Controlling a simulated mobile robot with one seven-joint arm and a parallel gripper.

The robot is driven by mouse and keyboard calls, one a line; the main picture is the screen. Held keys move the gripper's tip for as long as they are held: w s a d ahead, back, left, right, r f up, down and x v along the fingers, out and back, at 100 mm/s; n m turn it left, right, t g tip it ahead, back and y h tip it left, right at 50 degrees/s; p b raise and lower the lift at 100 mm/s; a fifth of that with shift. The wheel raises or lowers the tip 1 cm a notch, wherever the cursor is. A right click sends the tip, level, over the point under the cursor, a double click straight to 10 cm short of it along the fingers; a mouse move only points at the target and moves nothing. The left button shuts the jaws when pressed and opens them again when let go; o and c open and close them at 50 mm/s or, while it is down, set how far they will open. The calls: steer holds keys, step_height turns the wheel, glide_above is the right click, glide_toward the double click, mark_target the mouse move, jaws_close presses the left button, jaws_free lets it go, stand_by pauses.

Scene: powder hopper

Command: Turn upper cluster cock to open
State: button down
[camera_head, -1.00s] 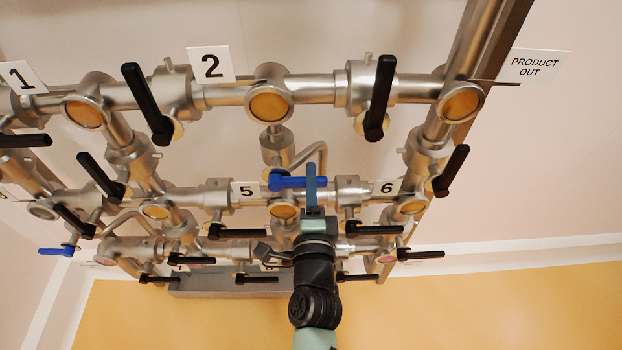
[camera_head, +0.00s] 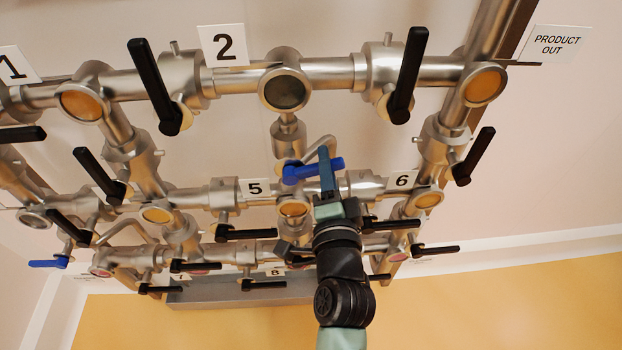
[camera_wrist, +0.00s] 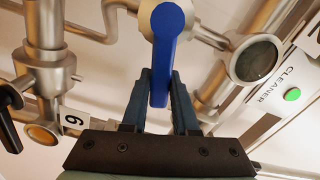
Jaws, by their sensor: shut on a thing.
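A blue cock handle (camera_head: 300,173) sits on the bent pipe between the plates 5 and 6, below the upper pipe. Its right end tilts slightly up. My gripper (camera_head: 327,165) is shut on this handle, near its right part. In the wrist view the blue handle (camera_wrist: 161,50) runs down between the two fingers (camera_wrist: 160,85), with its rounded end at the top. The fingers hide part of the handle, and my wrist covers some pipework behind it.
Black-handled valves (camera_head: 408,80) surround my arm above and at the sides. The sight glass (camera_head: 284,89) under plate 2 is dark; its neighbour (camera_head: 482,85) is orange. A panel marked CLEANER (camera_wrist: 287,85) with a green light shows in the wrist view.

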mark_target(312, 166)
steer(key=r+n, duration=0.1)
steer(key=n, duration=0.1)
steer(key=a+r+n, duration=0.1)
steer(key=shift+n, duration=0.4)
steer(key=n, duration=0.1)
steer(key=a+r+n, duration=0.1)
steer(key=n, duration=0.1)
steer(key=shift+a+r+n, duration=0.15)
steer(key=shift+a+n, duration=0.05)
steer(key=shift+n, duration=0.1)
steer(key=a+n, duration=0.1)
steer(key=n, duration=0.1)
steer(key=a+r+n, duration=0.1)
steer(key=n, duration=0.1)
steer(key=shift+a, duration=0.15)
steer(key=shift+a+n+b, duration=0.2)
steer(key=shift+a+n, duration=0.3)
steer(key=shift+n, duration=0.55)
steer(key=shift+a+n+b, duration=0.15)
steer(key=shift+a+n, duration=0.35)
steer(key=shift+n, duration=0.55)
steer(key=shift+a+r+n, duration=0.1)
steer(key=shift+a+n, duration=0.1)
steer(key=shift+n, duration=0.1)
steer(key=c, duration=0.7)
jaws_free()
steer(key=shift+a, duration=0.25)
steer(key=shift+d, duration=0.2)
